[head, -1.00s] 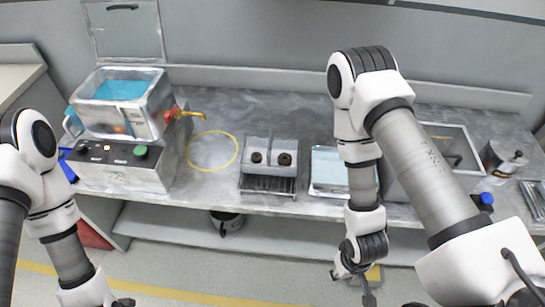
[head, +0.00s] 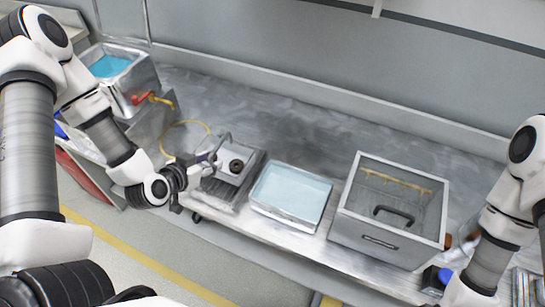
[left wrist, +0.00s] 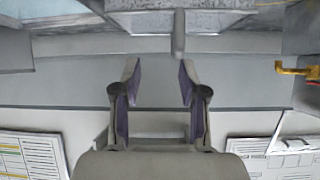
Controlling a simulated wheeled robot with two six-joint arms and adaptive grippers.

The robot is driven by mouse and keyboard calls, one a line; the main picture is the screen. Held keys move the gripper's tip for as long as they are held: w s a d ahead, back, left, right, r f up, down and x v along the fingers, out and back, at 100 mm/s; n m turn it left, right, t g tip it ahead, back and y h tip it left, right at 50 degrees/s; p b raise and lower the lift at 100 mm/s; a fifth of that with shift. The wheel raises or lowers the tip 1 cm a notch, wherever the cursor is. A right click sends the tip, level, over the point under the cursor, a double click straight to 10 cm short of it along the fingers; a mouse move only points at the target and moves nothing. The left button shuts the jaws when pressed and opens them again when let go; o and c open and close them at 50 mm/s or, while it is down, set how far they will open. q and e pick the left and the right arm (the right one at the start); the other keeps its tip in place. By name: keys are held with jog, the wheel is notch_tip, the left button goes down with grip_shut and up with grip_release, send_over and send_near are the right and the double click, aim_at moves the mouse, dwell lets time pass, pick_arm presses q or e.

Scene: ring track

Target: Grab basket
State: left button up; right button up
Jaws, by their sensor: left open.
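A small grey metal holder with dark round knobs (head: 240,181) stands near the front edge of the bench. I cannot tell whether it is the basket. A grey box with a see-through top (head: 380,240) stands further right, with a black handle inside. My left gripper (head: 212,160) is at the holder's left side and partly covers it. In the left wrist view its fingers (left wrist: 158,85) are apart with nothing between them. A speckled metal part (left wrist: 215,20) is just beyond them; contact cannot be told. My right gripper is out of view; only my right arm shows.
A tray of pale blue liquid (head: 290,196) stands right of the holder. A machine with a blue-filled tank (head: 130,95) and a tap stands at the left. A yellow ring (head: 170,135) lies on the bench. The bench behind is clear.

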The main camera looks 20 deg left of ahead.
aim_at(219, 144)
pick_arm(q)
jog(key=shift+n+t, duration=0.4)
jog(key=shift+n, duration=0.1)
jog(key=w, duration=0.2)
jog(key=w+a+f, duration=0.1)
jog(key=w, duration=0.2)
jog(key=w+f, duration=0.1)
jog(key=w, duration=0.1)
jog(key=shift+w+a, duration=0.2)
jog(key=shift+a+f, duration=0.1)
jog(key=shift+a, duration=0.05)
grip_shut()
